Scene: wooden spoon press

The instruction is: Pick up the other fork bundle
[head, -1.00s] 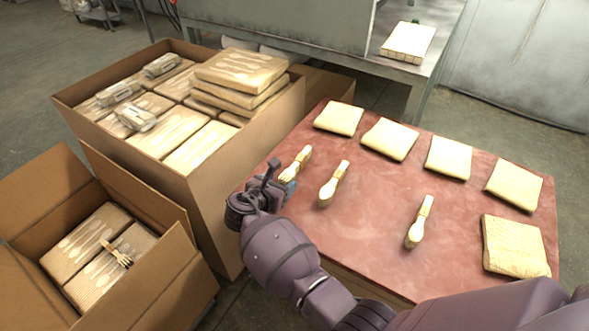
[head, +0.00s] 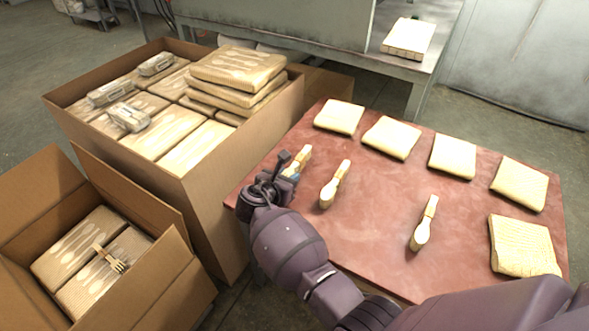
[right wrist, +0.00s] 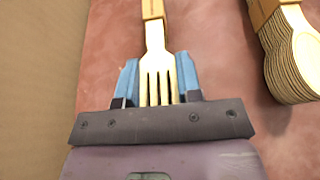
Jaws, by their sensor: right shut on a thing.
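A wooden fork bundle (head: 302,157) with a paper band lies at the left edge of the red table (head: 375,232). My right gripper (head: 290,174) is at its tine end and hides part of it in the head view. In the right wrist view the blue fingers (right wrist: 158,86) of my right gripper stand on both sides of the fork bundle (right wrist: 156,50), shut on its tines. Another fork bundle (head: 110,258) lies on paper packs in the lower left cardboard box (head: 165,282). My left gripper is not in view.
Spoon bundles (head: 335,185) (head: 424,224) lie right of the fork bundle; one also shows in the right wrist view (right wrist: 292,55). Several wrapped packs (head: 452,157) line the table's back and right. A large filled box (head: 225,170) stands close to the table's left edge.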

